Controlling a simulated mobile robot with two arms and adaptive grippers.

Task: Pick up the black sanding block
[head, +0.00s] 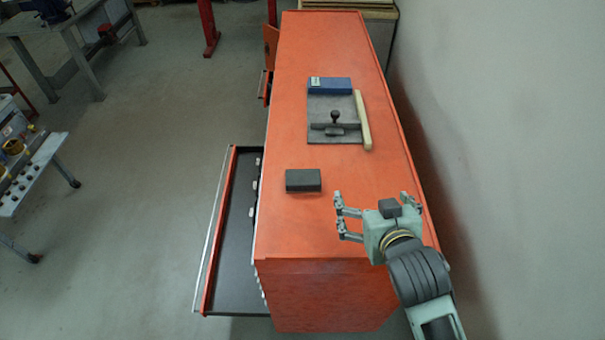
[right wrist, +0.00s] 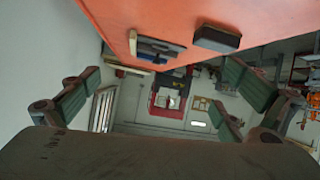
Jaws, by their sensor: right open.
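The black sanding block (head: 303,181) lies flat on the orange cabinet top (head: 290,110), near its left edge. My right gripper (head: 375,199) is to the right of the block and a little nearer to me, with its fingers spread and nothing between them. In the right wrist view the block (right wrist: 217,39) shows at the upper right, beyond the open fingers (right wrist: 155,95) and apart from them. My left gripper is not in view.
Behind the block lie a blue box (head: 330,85), a grey plate (head: 320,104) with a dark knobbed tool (head: 335,128), and a wooden strip (head: 362,118). An open drawer (head: 233,225) juts out left. A wall (head: 480,130) stands close on the right.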

